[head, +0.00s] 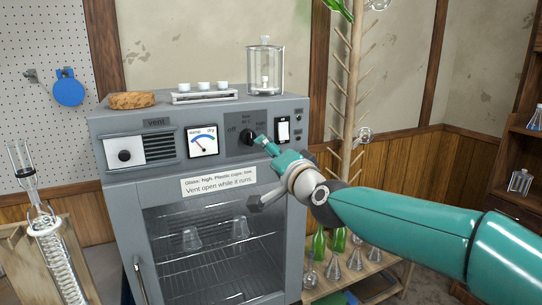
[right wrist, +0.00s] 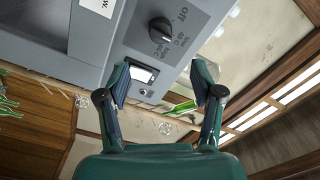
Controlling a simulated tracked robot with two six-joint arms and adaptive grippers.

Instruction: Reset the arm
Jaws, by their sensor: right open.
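My right arm comes in from the right in the head view. Its gripper (head: 267,145) is in front of the control panel of a grey drying cabinet (head: 112,165), close to the black dial knob (head: 248,137). In the right wrist view the gripper (right wrist: 160,82) is open, with nothing between its fingers. The knob (right wrist: 161,29) is beyond the fingertips there, apart from them. A lit white switch (right wrist: 141,74) shows near the left finger. My left gripper is not in view.
On the cabinet's top are a glass jar (head: 265,72), a white rack with cups (head: 204,92) and a cork piece (head: 132,100). Beakers (head: 192,238) stand inside. A wooden peg rack (head: 349,100) is at the right. A glass condenser (head: 55,250) is at the left.

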